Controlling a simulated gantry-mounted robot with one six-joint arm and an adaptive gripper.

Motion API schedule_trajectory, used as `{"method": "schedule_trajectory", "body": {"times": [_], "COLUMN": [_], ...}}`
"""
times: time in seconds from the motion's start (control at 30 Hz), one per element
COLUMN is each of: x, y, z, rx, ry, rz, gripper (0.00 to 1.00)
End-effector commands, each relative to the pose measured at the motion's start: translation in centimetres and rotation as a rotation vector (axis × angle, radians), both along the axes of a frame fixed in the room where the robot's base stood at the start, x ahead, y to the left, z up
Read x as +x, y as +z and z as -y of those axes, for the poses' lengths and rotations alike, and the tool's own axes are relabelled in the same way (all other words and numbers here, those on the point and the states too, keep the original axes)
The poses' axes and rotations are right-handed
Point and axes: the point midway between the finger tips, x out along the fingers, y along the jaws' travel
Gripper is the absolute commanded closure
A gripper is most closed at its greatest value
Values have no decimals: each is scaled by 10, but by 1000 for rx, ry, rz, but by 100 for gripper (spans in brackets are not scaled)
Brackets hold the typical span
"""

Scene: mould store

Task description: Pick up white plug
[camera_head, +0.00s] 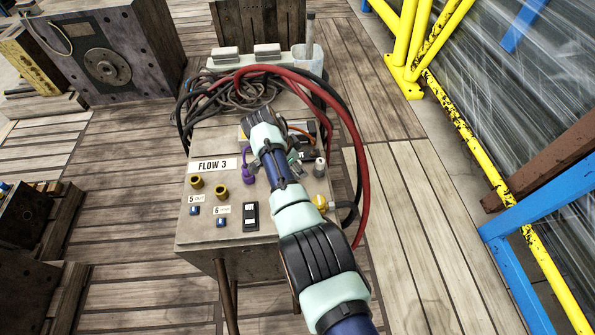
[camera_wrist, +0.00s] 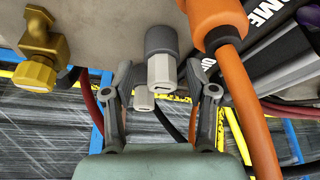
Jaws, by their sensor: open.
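The white plug (camera_wrist: 162,74) is a pale faceted body with a dark grey collar. In the wrist view it shows in the gap between my open fingers, near their tips. I cannot tell whether it lies between the tips or just beyond them. In the head view it stands upright on the right part of the box top (camera_head: 319,168). My gripper (camera_wrist: 160,68) is empty, with a clear gap on each side of the plug. In the head view my gripper (camera_head: 296,160) is just left of the plug, partly hidden by my arm.
An orange connector and cable (camera_wrist: 222,35) are close to the right finger in the wrist view; a brass valve (camera_wrist: 40,55) is at left. A smaller pale fitting (camera_wrist: 144,99) shows behind the plug. Red hoses (camera_head: 352,130) arch around the box (camera_head: 200,236). A purple connector (camera_head: 248,174) stands left.

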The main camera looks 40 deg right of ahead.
Motion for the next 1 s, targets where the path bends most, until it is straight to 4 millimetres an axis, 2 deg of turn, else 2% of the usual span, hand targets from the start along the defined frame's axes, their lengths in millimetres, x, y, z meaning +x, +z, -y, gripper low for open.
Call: {"method": "schedule_trajectory", "body": {"times": [0.13, 0.47, 0.67, 0.77, 0.87, 1.0], "x": [1, 1, 1, 1, 1, 2], "y": [3, 3, 3, 10, 29, 74], "z": [0, -1, 0, 0, 0, 0], "rx": [0, 0, 0, 0, -1, -2], "ry": [1, 1, 1, 1, 1, 1], "rz": [2, 1, 1, 2, 3, 5], "gripper": [45, 100, 100, 100, 100, 100]}}
